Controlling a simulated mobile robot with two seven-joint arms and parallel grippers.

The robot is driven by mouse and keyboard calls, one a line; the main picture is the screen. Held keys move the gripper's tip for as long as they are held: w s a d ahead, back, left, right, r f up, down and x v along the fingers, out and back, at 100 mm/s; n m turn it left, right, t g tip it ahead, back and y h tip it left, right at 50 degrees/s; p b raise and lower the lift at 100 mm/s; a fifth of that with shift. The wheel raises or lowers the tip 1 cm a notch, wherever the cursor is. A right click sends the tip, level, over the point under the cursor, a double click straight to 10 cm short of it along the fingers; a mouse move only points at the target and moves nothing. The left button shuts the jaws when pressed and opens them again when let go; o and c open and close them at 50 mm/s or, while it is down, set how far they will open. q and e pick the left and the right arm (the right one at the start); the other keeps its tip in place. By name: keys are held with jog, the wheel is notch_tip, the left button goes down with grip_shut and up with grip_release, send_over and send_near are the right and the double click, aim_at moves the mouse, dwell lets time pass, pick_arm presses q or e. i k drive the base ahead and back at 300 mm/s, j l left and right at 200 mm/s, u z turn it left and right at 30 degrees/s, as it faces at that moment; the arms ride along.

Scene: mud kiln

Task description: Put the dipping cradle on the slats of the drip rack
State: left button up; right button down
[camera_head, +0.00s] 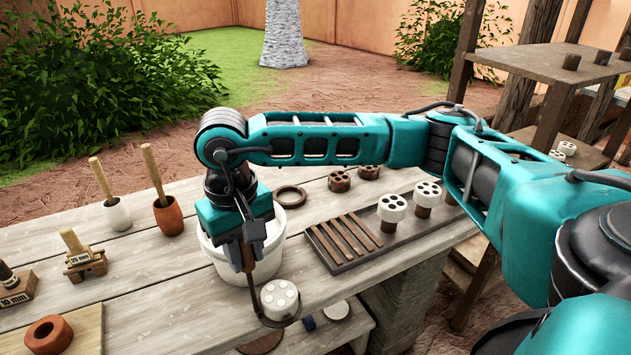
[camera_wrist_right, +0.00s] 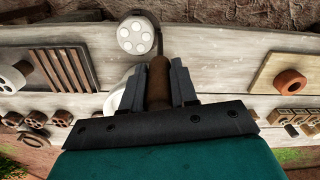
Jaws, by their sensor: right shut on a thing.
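The dipping cradle (camera_head: 274,322) has a brown handle (camera_wrist_right: 159,88) and a dark rod ending in a ring. A white piece with several holes (camera_head: 280,297) sits in the ring; it also shows in the wrist view (camera_wrist_right: 135,37). My right gripper (camera_head: 246,262) is shut on the handle. It holds the cradle low in front of the white bucket (camera_head: 219,262), near the table's front edge. The drip rack (camera_head: 343,238) with brown slats lies to the right of the cradle; its slats also show in the wrist view (camera_wrist_right: 68,70). My left gripper is not in view.
A dark ring (camera_head: 290,196) lies behind the bucket. Two pestle-like tools in cups (camera_head: 168,214) and a stamp stand (camera_head: 84,262) are at left. The slats look bare.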

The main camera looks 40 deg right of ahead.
aim_at(345, 235)
jog(key=l+u, duration=0.15)
jog(key=u, duration=0.15)
jog(key=k+l+u, duration=0.1)
jog(key=u, duration=0.2)
jog(key=k+l+u, duration=0.15)
jog(key=l, duration=0.15)
jog(key=k+l+u, duration=0.3)
jog(key=k+l, duration=0.45)
jog(key=l, duration=0.25)
jog(key=k+l+u, duration=0.15)
jog(key=k+l, duration=0.45)
jog(key=l, duration=0.15)
